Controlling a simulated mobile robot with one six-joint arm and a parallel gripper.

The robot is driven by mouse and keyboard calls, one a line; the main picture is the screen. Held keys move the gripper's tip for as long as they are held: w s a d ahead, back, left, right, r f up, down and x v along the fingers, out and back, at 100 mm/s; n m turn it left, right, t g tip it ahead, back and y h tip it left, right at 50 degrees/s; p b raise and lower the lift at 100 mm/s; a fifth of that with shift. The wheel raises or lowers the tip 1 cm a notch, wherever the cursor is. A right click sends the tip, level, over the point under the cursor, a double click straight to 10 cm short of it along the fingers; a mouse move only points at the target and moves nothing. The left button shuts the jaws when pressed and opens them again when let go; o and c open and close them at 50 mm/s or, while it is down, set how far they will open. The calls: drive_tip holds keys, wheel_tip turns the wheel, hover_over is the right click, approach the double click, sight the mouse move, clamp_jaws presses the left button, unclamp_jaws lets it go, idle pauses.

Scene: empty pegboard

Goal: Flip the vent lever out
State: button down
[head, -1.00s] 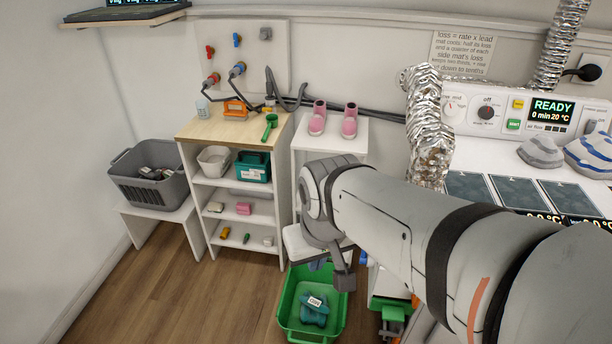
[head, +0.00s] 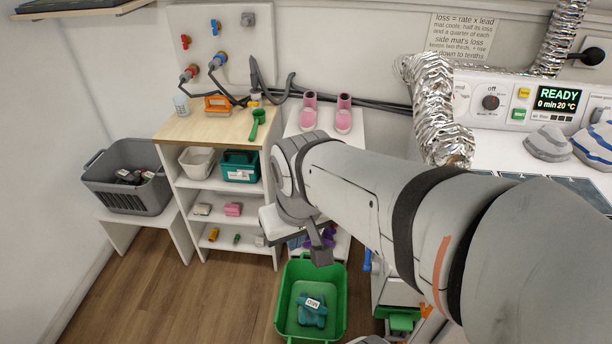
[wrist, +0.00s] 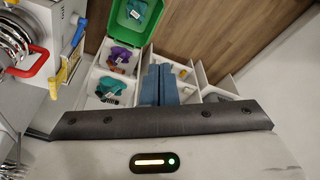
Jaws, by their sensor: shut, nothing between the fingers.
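No lever is marked as the vent lever that I can read, so I cannot tell which one it is. In the wrist view a blue lever (wrist: 78,33), a yellow lever (wrist: 61,76) and a red handle (wrist: 27,63) stick out at the left from a grey-white unit. The blue lever also shows in the head view (head: 367,260), low beside my arm. My gripper (wrist: 159,68) has its two blue fingers side by side, shut and empty, to the right of these levers and apart from them. In the head view my arm hides much of the unit.
A green bin (head: 312,318) with a labelled teal item stands on the floor. Shelves (head: 222,217) and a white stand (head: 355,133) with pink boots are behind. A foil duct (head: 437,110) hangs by the control panel (head: 510,98). Floor at left is free.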

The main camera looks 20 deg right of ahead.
drive_tip(key=w+d+f+g+h+b, duration=0.35)
drive_tip(key=d+f+b, duration=0.2)
drive_tip(key=f, duration=0.35)
drive_tip(key=w+d+f+g+h+b, duration=0.2)
drive_tip(key=d+f+h+b, duration=0.3)
drive_tip(key=f, duration=0.4)
drive_tip(key=w+d+f+n+t+h+b, duration=0.1)
drive_tip(key=w+d+f+n+h+b, duration=0.1)
drive_tip(key=f, duration=0.5)
drive_tip(key=w+d+f+n+t+h+b, duration=0.1)
drive_tip(key=w+d+f+h+b, duration=0.3)
drive_tip(key=w, duration=0.5)
wheel_tip(320, 180, down, 4)
drive_tip(key=shift+w+d+r+n+h+b, duration=0.2)
drive_tip(key=shift+d+n+h+b, duration=0.25)
drive_tip(key=shift+b, duration=0.5)
drive_tip(key=s+d, duration=0.4)
drive_tip(key=d, duration=0.4)
drive_tip(key=shift+d+f+b, duration=0.2)
drive_tip(key=shift+f+b, duration=0.05)
drive_tip(key=shift+b, duration=0.2)
